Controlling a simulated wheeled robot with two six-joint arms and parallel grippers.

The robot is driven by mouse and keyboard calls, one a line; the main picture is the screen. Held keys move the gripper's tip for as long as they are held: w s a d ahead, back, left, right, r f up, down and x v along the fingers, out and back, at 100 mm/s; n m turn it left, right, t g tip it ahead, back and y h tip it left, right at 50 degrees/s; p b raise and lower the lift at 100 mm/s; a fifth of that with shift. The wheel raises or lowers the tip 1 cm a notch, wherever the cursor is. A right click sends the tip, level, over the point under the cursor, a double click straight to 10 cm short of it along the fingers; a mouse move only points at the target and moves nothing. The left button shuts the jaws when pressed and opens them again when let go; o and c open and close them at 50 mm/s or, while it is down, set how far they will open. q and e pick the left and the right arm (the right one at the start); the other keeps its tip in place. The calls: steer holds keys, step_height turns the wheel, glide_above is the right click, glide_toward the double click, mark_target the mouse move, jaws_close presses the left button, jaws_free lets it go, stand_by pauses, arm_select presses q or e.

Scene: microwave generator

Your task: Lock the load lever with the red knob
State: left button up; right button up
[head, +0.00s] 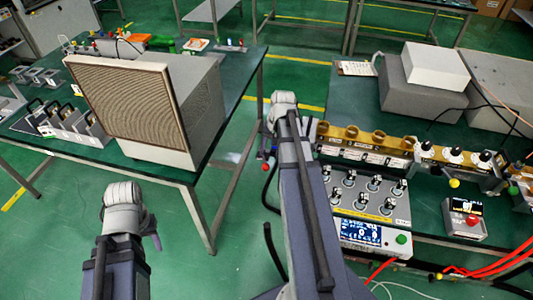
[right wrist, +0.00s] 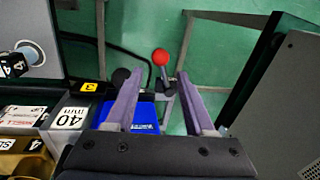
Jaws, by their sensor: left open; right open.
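The load lever's red knob (right wrist: 160,57) sits on a short metal stem (right wrist: 165,75) in the right wrist view. It also shows as a small red ball in the head view (head: 265,167), left of my right arm. My right gripper (right wrist: 160,78) is open, with one purple finger on each side of the stem's line. The knob appears just past the fingertips, and I see no contact. My left gripper (head: 152,236) is open and empty, low at the left over the floor.
A test bench (head: 350,108) at the right carries a control panel with a screen (head: 360,232) and several toggle clamps. A table (head: 240,85) with a large grey box (head: 150,95) stands at the left. Green floor lies between.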

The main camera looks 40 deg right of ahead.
mark_target(263, 165)
steer(key=a+h, duration=0.1)
steer(key=w+a+g+h, duration=0.1)
steer(key=a, duration=0.1)
steer(key=a+g+h, duration=0.1)
steer(key=a, duration=0.1)
steer(key=shift+w+f+b, duration=0.35)
steer(key=shift+b, duration=0.05)
steer(key=c, duration=0.4)
steer(key=a+h, duration=0.1)
steer(key=w+a+r+h, duration=0.1)
steer(key=a+h, duration=0.1)
steer(key=w+a+r+m+h, duration=0.1)
steer(key=shift+a+r+h, duration=0.15)
steer(key=shift+a+h, duration=0.15)
steer(key=shift+a, duration=0.05)
jaws_close()
steer(key=b+x, duration=0.9)
steer(key=shift+d+h, duration=0.25)
steer(key=shift+h, duration=0.05)
steer(key=shift+s, duration=0.1)
steer(key=shift+s+d, duration=0.6)
steer(key=shift+s, duration=0.15)
